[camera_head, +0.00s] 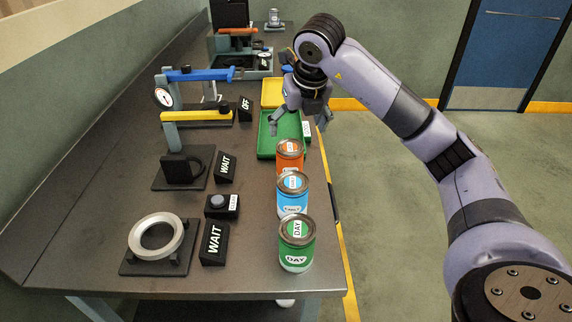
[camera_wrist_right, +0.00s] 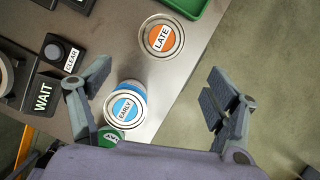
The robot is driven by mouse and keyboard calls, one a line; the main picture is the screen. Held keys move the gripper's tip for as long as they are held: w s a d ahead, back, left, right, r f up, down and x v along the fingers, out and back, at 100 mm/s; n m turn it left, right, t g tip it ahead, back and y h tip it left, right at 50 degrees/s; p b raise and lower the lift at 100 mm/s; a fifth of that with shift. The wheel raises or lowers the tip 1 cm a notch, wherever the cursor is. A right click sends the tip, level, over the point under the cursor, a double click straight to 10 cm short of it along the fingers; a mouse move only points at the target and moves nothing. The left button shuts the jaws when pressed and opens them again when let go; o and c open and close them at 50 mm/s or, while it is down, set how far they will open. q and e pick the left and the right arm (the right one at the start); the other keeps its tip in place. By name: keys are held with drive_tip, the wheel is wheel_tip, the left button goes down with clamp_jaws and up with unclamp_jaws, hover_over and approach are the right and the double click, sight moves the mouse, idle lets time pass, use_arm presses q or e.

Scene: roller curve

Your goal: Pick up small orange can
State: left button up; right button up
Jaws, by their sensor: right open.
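The small orange can (camera_head: 289,157) stands upright on the bench, at the far end of a row of cans near the right edge. In the right wrist view its lid, labelled LATE (camera_wrist_right: 161,38), shows beyond my open fingers. My right gripper (camera_head: 300,122) is open and empty, above the green tray area behind the orange can in the head view. In the wrist view the blue can (camera_wrist_right: 126,107), labelled EARLY, lies near the left finger of my right gripper (camera_wrist_right: 160,95). My left gripper is not in view.
A blue can (camera_head: 292,196) and a green can (camera_head: 296,243) stand in front of the orange can. A green tray (camera_head: 265,148) and yellow tray (camera_head: 272,92) lie behind. WAIT signs and fixtures, such as a ring stand (camera_head: 156,240), fill the left. Open floor lies right of the bench.

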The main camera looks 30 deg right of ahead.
sight(293, 149)
drive_tip(key=p+x, duration=0.2)
drive_tip(key=x, duration=0.8)
drive_tip(key=shift+s+d+f, duration=0.1)
drive_tip(key=shift+f, duration=0.05)
drive_tip(key=shift+f+p, duration=0.3)
drive_tip(key=shift+f, duration=0.15)
drive_tip(key=p+x, duration=0.1)
drive_tip(key=x, duration=0.2)
drive_tip(key=shift+w+f, duration=0.2)
drive_tip(key=shift+f, duration=0.15)
drive_tip(key=shift+w+f, duration=0.15)
drive_tip(key=shift+f, duration=0.2)
drive_tip(key=c, duration=1.3)
drive_tip(key=shift+c, duration=0.2)
drive_tip(key=shift+r, duration=0.1)
